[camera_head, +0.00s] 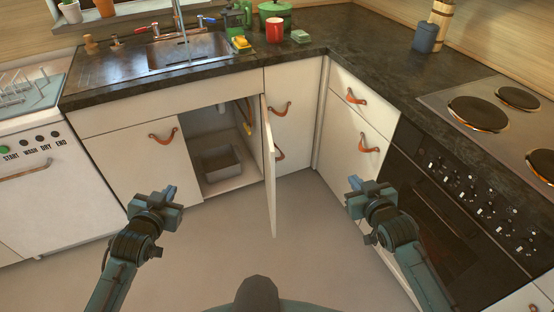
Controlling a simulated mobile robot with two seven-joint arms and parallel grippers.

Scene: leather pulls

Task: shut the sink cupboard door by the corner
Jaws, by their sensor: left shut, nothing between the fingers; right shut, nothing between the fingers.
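The sink cupboard door (268,168) stands open, swung out toward me and seen almost edge-on. Its hinge side is at the right of the opening, near the corner. Inside the open sink cupboard (236,140) sit a grey bin (221,160) and a yellow pipe. A leather pull (279,154) shows just right of the door's edge; I cannot tell which front it belongs to. My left gripper (168,193) is shut and empty, in front of the closed left door, left of the open one. My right gripper (357,183) is shut and empty, right of the open door and apart from it.
A dishwasher (40,180) is at the left, an oven (440,200) with hotplates at the right. The sink (188,50), a red mug (274,30) and a green pot (275,12) are on the dark worktop (355,40). The floor (215,250) around the door is clear.

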